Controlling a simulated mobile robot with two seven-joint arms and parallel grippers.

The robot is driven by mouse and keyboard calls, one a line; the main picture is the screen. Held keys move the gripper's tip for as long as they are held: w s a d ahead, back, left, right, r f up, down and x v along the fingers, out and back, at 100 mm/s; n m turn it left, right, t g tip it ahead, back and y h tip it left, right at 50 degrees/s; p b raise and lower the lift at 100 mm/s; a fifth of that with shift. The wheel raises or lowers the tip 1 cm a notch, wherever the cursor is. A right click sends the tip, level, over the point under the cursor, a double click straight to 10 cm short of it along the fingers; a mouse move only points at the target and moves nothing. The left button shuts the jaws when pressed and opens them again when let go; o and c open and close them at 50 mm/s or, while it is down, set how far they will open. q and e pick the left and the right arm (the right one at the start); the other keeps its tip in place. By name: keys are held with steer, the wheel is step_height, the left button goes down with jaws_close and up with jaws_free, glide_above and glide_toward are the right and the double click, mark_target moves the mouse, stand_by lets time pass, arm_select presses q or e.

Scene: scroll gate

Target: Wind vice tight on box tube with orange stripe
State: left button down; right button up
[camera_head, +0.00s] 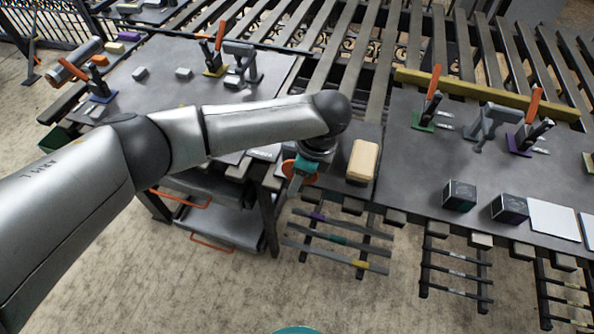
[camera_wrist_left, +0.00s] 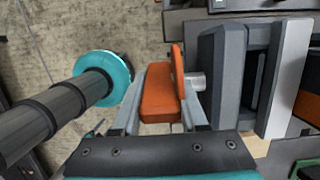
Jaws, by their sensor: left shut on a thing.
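My left gripper (camera_head: 297,182) is low at the front edge of the workbench, beside the vice's orange crank. In the left wrist view its two fingers (camera_wrist_left: 162,108) are shut on the orange crank handle (camera_wrist_left: 158,95). An orange crank disc (camera_wrist_left: 178,72) joins a short metal shaft that runs into the grey vice (camera_wrist_left: 225,75). The crank also shows in the head view (camera_head: 290,168), where my arm hides most of the vice. My right gripper is not in view.
A tan block (camera_head: 363,160) lies right of my gripper. A rack below holds bars with purple, green and yellow-orange marks (camera_head: 338,240). Toggle clamps (camera_head: 430,105) and dark cubes (camera_head: 460,196) stand on the right bench. Drawers (camera_head: 215,215) are under the left bench.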

arm_select(q)
steer(key=shift+t+y+p, duration=0.35)
steer(key=shift+t+y, duration=0.05)
steer(key=shift+y, duration=0.7)
steer(key=shift+t+y, duration=0.3)
steer(key=shift+y, duration=0.6)
steer(key=shift+c, duration=2.2)
jaws_free()
steer(key=p+v, duration=0.3)
steer(key=v, duration=1.2)
